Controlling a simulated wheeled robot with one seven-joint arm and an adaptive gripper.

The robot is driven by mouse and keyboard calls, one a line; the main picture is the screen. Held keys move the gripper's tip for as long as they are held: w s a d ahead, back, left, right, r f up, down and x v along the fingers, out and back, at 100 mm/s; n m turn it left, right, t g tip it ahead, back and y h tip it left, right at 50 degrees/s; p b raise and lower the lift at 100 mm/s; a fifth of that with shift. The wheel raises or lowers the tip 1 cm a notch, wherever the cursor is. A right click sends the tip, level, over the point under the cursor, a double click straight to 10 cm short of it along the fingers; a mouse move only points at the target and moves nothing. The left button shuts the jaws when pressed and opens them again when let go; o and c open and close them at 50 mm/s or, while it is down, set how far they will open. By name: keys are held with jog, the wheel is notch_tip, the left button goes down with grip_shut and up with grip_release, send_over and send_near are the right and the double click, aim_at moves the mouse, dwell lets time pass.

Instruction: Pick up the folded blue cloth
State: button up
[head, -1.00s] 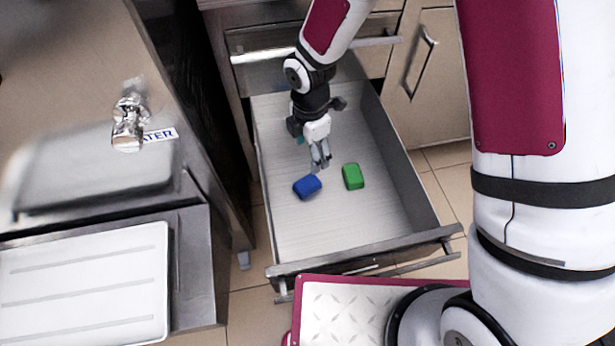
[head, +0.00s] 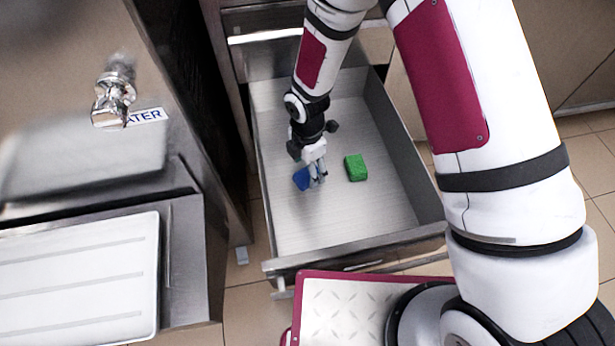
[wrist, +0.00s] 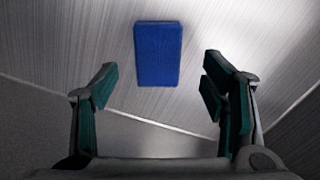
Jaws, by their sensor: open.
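The folded blue cloth (head: 301,179) is a small blue block lying on the bottom of the open metal drawer. In the head view my gripper (head: 318,183) hangs over its right side and hides part of it. In the wrist view the blue cloth (wrist: 158,54) lies flat ahead of the fingertips, roughly centred between them. My gripper (wrist: 158,82) is open and empty, with its fingers spread wide. The cloth is not between the fingers in that view.
A green block (head: 356,167) lies in the drawer to the right of the blue cloth. The drawer (head: 405,241) has raised walls around my gripper, and its front part is bare. A counter with a faucet (head: 113,92) and a white ribbed tray (head: 75,285) is at left.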

aim_at(308, 174)
jog(key=f, duration=0.2)
jog(key=f+b, duration=0.1)
jog(key=shift+w+f, duration=0.2)
jog(key=shift+f, duration=0.2)
jog(key=c, duration=1.3)
jog(key=shift+r, duration=0.2)
jog(key=shift+c, duration=0.2)
notch_tip(308, 174, up, 4)
jog(key=shift+f+p, duration=0.2)
jog(key=shift+p, duration=0.65)
jog(key=s+d+p, duration=0.1)
jog(key=s+d, duration=0.2)
jog(key=d, duration=0.1)
jog(key=s+d, duration=0.3)
jog(key=d, duration=0.1)
jog(key=s+d+r+p, duration=0.1)
jog(key=s+d, duration=0.3)
jog(key=shift+d+p, duration=0.25)
jog(key=shift+p, duration=0.05)
